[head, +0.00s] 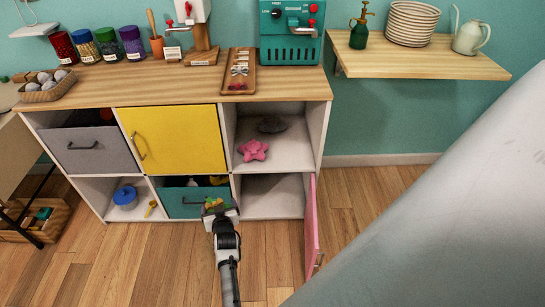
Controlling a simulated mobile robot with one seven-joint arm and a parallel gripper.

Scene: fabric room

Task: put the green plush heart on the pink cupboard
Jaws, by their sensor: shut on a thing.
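My gripper (217,209) is low in front of the shelf unit, near the right end of the teal drawer. It is shut on a small green thing with some yellow by it, taken to be the green plush heart (209,204). Its shape is too small and too covered by the jaws to make out. The pink cupboard is the lower right compartment (270,195). Its pink door (311,225) stands swung open toward me on the right, and the part of the inside that shows looks empty. My gripper is left of this opening.
The teal drawer (180,203) shows dark contents at its top. Above the pink cupboard, an open shelf holds a pink plush star (253,150) and a dark plush (272,125). A yellow door (175,138) is shut. A blue round thing (125,195) sits lower left. Floor is clear in front.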

